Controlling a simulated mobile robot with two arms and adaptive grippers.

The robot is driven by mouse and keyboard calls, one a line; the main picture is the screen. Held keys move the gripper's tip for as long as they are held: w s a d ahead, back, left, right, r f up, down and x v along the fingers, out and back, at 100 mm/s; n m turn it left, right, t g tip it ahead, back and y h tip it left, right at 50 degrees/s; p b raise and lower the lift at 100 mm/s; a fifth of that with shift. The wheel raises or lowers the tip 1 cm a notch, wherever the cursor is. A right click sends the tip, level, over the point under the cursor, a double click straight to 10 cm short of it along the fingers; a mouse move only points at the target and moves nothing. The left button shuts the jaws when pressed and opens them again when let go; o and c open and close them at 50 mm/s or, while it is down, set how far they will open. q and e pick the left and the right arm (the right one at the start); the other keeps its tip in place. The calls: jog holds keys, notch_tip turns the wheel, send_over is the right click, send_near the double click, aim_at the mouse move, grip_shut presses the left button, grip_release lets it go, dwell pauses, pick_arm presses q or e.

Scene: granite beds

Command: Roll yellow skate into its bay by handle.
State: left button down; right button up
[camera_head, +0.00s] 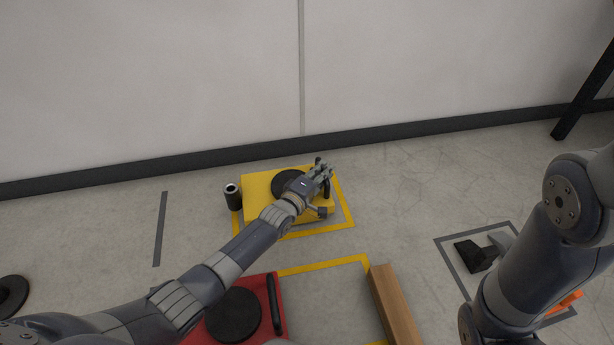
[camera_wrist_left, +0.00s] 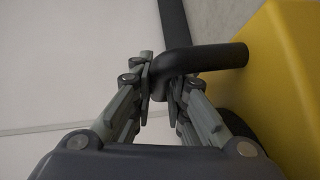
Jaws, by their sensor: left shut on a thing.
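The yellow skate (camera_head: 258,190) is a flat yellow block with a round black pad on top, near the wall. It sits within a yellow floor outline (camera_head: 345,204), with bare floor showing along its front and right; the rear line is mostly hidden. Its black handle (camera_head: 326,187) is at its right end. My left gripper (camera_head: 325,172) is shut on this handle. The left wrist view shows the dark bent bar of the handle (camera_wrist_left: 215,58) between the fingers (camera_wrist_left: 162,80), with the yellow body (camera_wrist_left: 285,80) at right.
A dark can (camera_head: 232,196) stands close to the skate's left side. A red skate (camera_head: 276,308) sits in front, partly under my left arm. A wooden beam (camera_head: 393,305) lies right of another yellow outline (camera_head: 325,265). A black object (camera_head: 474,254) lies in a grey outline at right.

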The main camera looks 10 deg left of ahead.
pick_arm(q)
jog(key=shift+w+d, duration=0.15)
jog(key=shift+d, duration=0.15)
jog(key=c, duration=1.8)
grip_release()
jog(key=shift+c, duration=0.2)
jog(key=v, duration=1.2)
